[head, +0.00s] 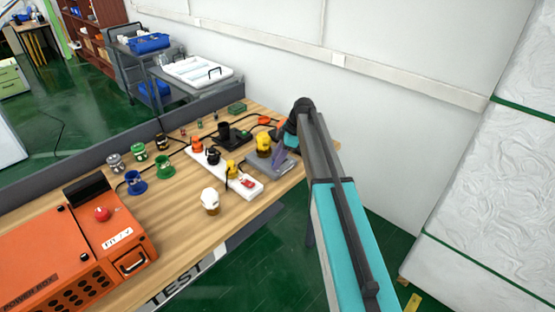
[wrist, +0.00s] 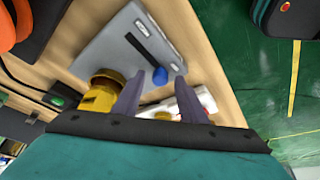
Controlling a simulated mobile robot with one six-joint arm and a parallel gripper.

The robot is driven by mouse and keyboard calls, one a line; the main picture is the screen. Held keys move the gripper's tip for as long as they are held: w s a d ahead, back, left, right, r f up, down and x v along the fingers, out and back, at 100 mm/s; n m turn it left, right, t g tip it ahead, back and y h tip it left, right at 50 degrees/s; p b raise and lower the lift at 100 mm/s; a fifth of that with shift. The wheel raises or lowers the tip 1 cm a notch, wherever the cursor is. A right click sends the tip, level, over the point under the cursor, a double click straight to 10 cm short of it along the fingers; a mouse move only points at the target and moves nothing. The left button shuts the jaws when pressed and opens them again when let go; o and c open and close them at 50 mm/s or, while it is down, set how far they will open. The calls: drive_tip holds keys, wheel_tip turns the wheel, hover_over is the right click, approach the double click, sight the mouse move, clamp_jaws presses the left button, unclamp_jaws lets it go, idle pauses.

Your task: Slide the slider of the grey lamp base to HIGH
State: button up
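The grey lamp base (wrist: 108,50) lies on the wooden table, a flat grey box with a dark elongated slot or bar (wrist: 150,52) on top. Blue knob-like parts (wrist: 160,77) show at the lower end of the bar, between and just beyond my fingertips. My gripper (wrist: 160,80) is open, its two purple-grey fingers apart over the base's near edge. I cannot tell whether the fingers touch the blue part. In the head view the grey base (head: 262,172) sits near the table's right end, partly hidden by my gripper (head: 281,160). The HIGH marking is not readable.
A yellow object (head: 263,145) stands close beside the base; it also shows in the wrist view (wrist: 100,92). A white power strip (head: 238,180) with plugs lies to the left. A white-topped object (head: 210,201) stands in front. An orange power box (head: 60,250) fills the table's left.

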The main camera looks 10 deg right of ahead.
clamp_jaws()
drive_tip(key=shift+w+d, duration=0.1)
drive_tip(key=w+d+b, duration=0.1)
drive_tip(key=d, duration=0.1)
drive_tip(key=w+d+b, duration=0.1)
drive_tip(key=w+d, duration=0.1)
drive_tip(key=shift+w+d+f, duration=0.1)
drive_tip(key=shift+w+d, duration=0.1)
drive_tip(key=shift+d, duration=0.1)
drive_tip(key=shift+w+d+b, duration=0.3)
drive_tip(key=shift+d+b, duration=0.05)
drive_tip(key=shift+d, duration=0.15)
unclamp_jaws()
